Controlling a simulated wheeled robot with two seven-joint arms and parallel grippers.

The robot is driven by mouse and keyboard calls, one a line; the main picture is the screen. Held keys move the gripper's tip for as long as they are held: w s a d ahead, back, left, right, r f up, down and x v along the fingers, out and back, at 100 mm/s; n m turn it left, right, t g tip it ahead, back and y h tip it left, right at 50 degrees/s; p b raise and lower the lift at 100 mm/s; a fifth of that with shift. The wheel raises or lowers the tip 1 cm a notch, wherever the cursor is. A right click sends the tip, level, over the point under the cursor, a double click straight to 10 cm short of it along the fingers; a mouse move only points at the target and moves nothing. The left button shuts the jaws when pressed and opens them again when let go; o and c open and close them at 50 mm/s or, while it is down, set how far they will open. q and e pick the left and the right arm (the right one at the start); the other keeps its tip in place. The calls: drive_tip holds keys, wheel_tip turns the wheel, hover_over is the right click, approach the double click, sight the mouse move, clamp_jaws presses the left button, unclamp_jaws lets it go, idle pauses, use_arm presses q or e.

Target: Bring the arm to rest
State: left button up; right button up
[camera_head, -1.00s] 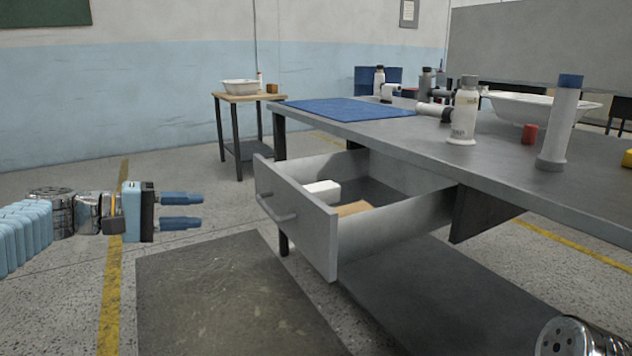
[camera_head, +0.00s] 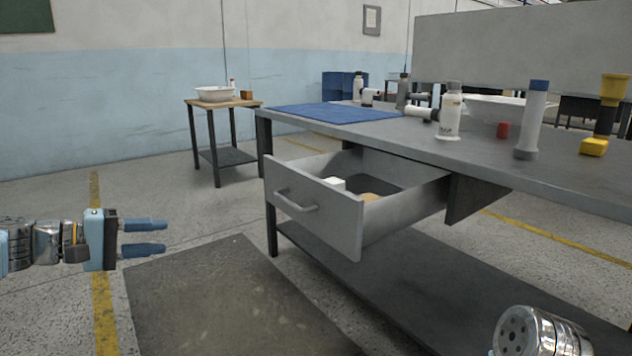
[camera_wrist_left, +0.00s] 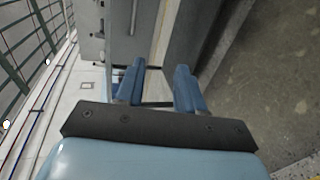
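My left gripper (camera_head: 146,237) is at the left of the head view, over the floor and left of the open drawer. Its two blue fingers point right, are apart and hold nothing. The fingers also show in the left wrist view (camera_wrist_left: 160,88), with a gap between them. A silver rounded part of my own body (camera_head: 540,335) shows at the bottom right of the head view. My right gripper is not in view.
A grey drawer (camera_head: 315,212) stands open from the workbench (camera_head: 400,137), with a white block (camera_head: 334,184) inside. Bottles and a white basin stand on the bench. A small table (camera_head: 224,104) stands behind. The floor around my left gripper is clear.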

use_arm(q)
drive_tip(key=d+f+n+g+y+p, duration=0.1)
drive_tip(key=d+f+g+y+p, duration=0.15)
drive_tip(key=f, duration=1.05)
drive_tip(key=d+f+g+y+p, duration=0.2)
drive_tip(key=d+f+p, duration=0.1)
drive_tip(key=f, duration=0.9)
drive_tip(key=s+d+f+m+g+y+p, duration=0.25)
drive_tip(key=s+d+f+p, duration=0.2)
drive_tip(key=s+f, duration=0.5)
drive_tip(key=s+d+f+m+p, duration=0.1)
drive_tip(key=s+d+f+m, duration=0.1)
drive_tip(key=s+d+f, duration=0.2)
drive_tip(key=s+d+f+m+g+p, duration=0.1)
drive_tip(key=s+d+f+m+p, duration=0.1)
drive_tip(key=s, duration=0.6)
drive_tip(key=shift+s+d+f+y, duration=0.4)
drive_tip(key=shift+d+f, duration=0.45)
drive_tip(key=shift+d, duration=0.3)
drive_tip(key=shift+w+m, duration=0.1)
drive_tip(key=shift+m, duration=0.15)
